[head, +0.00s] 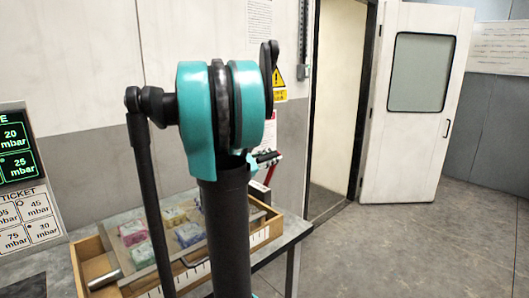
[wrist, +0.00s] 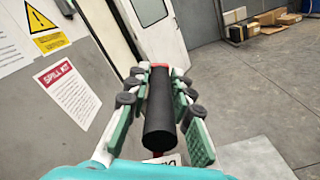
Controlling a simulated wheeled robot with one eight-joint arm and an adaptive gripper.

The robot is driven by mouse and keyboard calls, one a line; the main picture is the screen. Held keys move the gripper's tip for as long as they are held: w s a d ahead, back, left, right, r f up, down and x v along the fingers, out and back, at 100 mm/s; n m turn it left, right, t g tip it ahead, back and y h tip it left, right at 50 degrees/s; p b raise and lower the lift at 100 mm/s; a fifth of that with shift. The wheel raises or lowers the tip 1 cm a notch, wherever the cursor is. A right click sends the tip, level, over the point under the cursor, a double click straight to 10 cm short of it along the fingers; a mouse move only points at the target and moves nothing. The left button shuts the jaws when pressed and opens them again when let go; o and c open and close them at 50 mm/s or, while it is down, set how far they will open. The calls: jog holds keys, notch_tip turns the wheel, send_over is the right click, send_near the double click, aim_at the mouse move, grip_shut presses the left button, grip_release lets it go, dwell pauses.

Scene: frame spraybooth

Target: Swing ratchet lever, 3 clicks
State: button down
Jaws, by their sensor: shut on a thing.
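In the wrist view, the ratchet lever shows as a thick black cylindrical grip (wrist: 160,115) with a red end at the far side. My gripper (wrist: 158,82) is shut on this grip, with green-padded fingers on either side of it. In the head view, my arm hides most of the gripper and lever. A small red part (head: 271,172), perhaps of the lever, shows just right of my arm. The ratchet's body and the lever's pivot cannot be made out.
A table holds a wooden tray (head: 88,262) with several coloured packs (head: 138,232). A pressure panel and ticket (head: 22,222) stand at the left. A white door (head: 420,150) stands open at the right, with clear floor before it. Boxes (wrist: 268,20) lie far off in the wrist view.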

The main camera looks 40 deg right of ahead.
jog(key=s+f+m, duration=0.4)
jog(key=s, duration=0.2)
jog(key=shift+s+d+f+m, duration=0.2)
jog(key=shift+d+m, duration=0.05)
jog(key=shift+m, duration=0.05)
jog(key=c, duration=1.4)
grip_release()
jog(key=shift+a, duration=0.1)
jog(key=a, duration=0.8)
jog(key=s+a, duration=0.1)
jog(key=a, duration=0.2)
jog(key=shift+a, duration=0.4)
jog(key=shift+c, duration=0.3)
